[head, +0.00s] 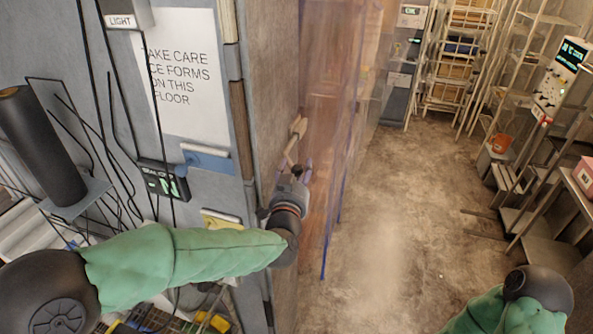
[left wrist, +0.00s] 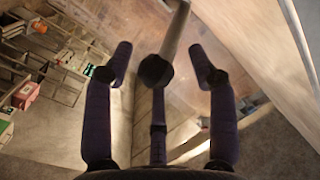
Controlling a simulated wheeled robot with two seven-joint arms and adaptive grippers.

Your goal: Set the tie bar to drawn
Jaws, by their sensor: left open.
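The pale tie bar (head: 298,127) appears to be the short bar on the wall beside the doorway in the head view. In the left wrist view a pale bar (left wrist: 176,32) with a dark round end comes down between the fingers. My left gripper (head: 292,168) is just below the bar in the head view. Its fingers (left wrist: 165,68) are spread on either side of the bar's dark end, with a gap on both sides. I cannot tell whether anything touches. The bar's mounting is unclear. My right gripper is out of frame.
A clear strip curtain (head: 335,130) hangs in the doorway right of my left gripper. A notice (head: 183,75) and a small green display (head: 163,182) are on the left wall. Racks (head: 460,60) stand at the back. The floor (head: 400,210) between is open.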

